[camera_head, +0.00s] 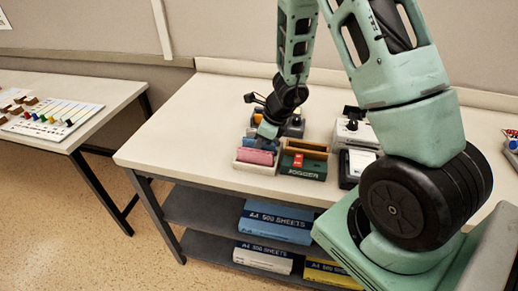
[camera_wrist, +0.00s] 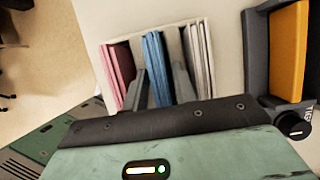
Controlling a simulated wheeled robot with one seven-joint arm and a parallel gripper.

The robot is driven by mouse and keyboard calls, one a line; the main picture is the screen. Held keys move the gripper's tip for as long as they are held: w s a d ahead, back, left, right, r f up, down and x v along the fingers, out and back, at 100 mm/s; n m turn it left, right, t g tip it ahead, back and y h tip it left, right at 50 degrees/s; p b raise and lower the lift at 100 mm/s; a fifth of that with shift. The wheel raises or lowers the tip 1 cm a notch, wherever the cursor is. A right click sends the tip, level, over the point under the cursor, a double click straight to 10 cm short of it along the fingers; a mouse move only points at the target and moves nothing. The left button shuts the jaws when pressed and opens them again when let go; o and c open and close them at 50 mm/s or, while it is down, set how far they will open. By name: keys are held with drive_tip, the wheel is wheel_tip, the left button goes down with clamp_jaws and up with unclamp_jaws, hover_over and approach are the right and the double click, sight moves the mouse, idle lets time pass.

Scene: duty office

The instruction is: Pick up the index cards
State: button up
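A white box (camera_wrist: 206,22) in the wrist view holds upright stacks of cards in a row: pink cards (camera_wrist: 120,68), blue cards (camera_wrist: 157,68) and white cards (camera_wrist: 200,60). My gripper (camera_wrist: 160,88) reaches into the box, with one finger on each side of the blue cards. Narrow gaps show between the fingers and the blue stack, so the gripper looks open around it. In the head view, the white box (camera_head: 254,168) stands on the table with the pink cards (camera_head: 255,157) at its near side. My gripper (camera_head: 268,134) comes down over it and hides part of the blue cards.
The table (camera_head: 175,145) is clear on the left. Paper packs (camera_head: 275,222) lie on shelves below.

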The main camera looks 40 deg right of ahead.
drive_tip(key=shift+f, duration=0.15)
clamp_jaws()
idle(0.4)
